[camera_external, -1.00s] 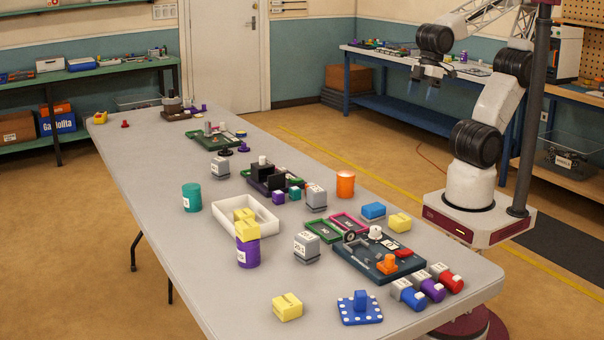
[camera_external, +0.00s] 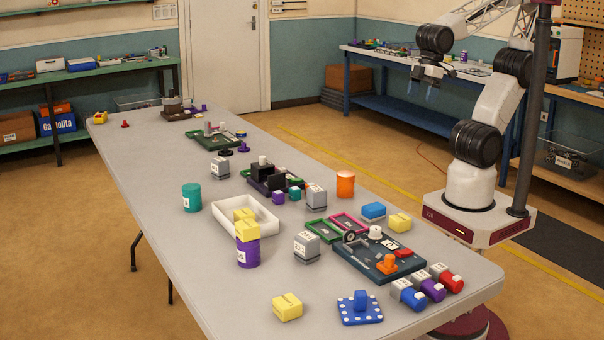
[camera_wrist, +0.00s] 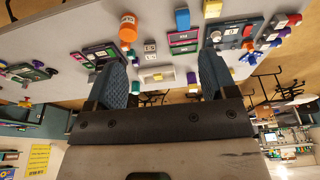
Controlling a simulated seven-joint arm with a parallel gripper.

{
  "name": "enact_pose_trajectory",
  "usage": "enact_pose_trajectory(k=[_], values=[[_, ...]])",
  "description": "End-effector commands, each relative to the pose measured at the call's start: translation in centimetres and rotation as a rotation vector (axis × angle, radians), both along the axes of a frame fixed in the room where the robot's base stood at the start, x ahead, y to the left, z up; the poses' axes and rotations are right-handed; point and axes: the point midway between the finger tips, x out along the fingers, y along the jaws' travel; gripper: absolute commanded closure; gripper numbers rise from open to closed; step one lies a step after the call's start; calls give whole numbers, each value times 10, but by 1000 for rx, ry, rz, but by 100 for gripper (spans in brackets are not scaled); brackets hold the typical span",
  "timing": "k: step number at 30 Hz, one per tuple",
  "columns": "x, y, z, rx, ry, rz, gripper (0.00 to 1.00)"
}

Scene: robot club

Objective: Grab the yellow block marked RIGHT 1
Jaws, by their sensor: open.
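Several yellow blocks are on the table, and their markings are too small to read. One yellow block (camera_external: 287,307) lies alone near the front edge. Another yellow block (camera_external: 247,231) rests on top of a purple cylinder (camera_external: 248,254). A third yellow block (camera_external: 243,214) is in the white tray (camera_external: 266,237), partly hidden. A further yellow block (camera_external: 399,222) sits beside a blue block (camera_external: 373,211). My gripper (camera_external: 423,88) is open and empty, raised well above and apart from all of them. Its two spread fingers (camera_wrist: 163,54) show in the wrist view with nothing gripped.
A dark board with fixtures (camera_external: 364,262), several grey-capped cylinders (camera_external: 407,294), grey blocks (camera_external: 306,246), an orange cylinder (camera_external: 345,184) and a teal cylinder (camera_external: 191,198) stand around. A blue dotted plate (camera_external: 359,309) lies in front. The left side of the table is mostly clear.

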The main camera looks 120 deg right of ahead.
Motion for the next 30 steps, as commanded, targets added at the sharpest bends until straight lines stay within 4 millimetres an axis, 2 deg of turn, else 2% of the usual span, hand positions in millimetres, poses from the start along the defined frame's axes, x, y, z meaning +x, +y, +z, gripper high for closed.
enact_pose_trajectory(k=[7,9,20,26,30], values=[[0,0,0,0,0,0,22],[0,0,0,0,0,0,17],[4,-1,0,-14,2,11,17],[27,-9,2,-101,15,79,17],[59,-18,4,-215,27,173,17]])
